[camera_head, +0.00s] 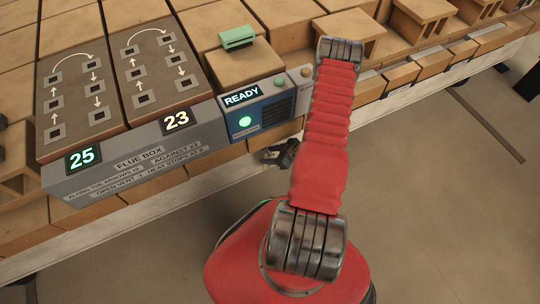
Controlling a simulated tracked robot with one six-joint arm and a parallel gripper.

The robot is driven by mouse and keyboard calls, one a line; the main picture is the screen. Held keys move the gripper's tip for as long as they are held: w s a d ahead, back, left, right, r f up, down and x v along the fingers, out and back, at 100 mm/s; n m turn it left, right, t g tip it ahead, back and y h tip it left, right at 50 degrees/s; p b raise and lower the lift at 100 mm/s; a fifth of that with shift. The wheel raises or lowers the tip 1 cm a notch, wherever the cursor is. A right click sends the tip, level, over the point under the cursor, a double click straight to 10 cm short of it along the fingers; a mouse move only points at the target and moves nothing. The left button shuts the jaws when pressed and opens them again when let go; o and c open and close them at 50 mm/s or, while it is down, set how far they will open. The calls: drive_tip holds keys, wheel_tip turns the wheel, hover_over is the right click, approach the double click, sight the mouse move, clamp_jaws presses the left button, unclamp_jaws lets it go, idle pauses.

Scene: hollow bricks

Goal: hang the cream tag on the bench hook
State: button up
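I cannot make out the cream tag or the bench hook in this view. My red arm rises from its base at the bottom and hides part of the bench edge. A dark jointed part, which looks like my gripper (279,153), shows just left of the arm by the bench's front edge. It is small and partly hidden behind the arm. I cannot tell whether its fingers are open or shut, or whether it holds anything.
A grey box (75,187) reading "FLUE BOX", with displays 25 and 23, fronts two arrowed panels (70,95). Beside it is a blue unit (245,118) reading "READY". A green piece (237,37) sits on a brick. Hollow bricks (420,22) fill the bench.

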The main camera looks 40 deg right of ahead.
clamp_jaws()
drive_tip(key=shift+o, duration=0.2)
unclamp_jaws()
drive_tip(key=shift+r, duration=0.1)
idle(0.3)
drive_tip(key=v, duration=1.3)
drive_tip(key=shift+s+r, duration=0.25)
drive_tip(key=shift+d, duration=0.1)
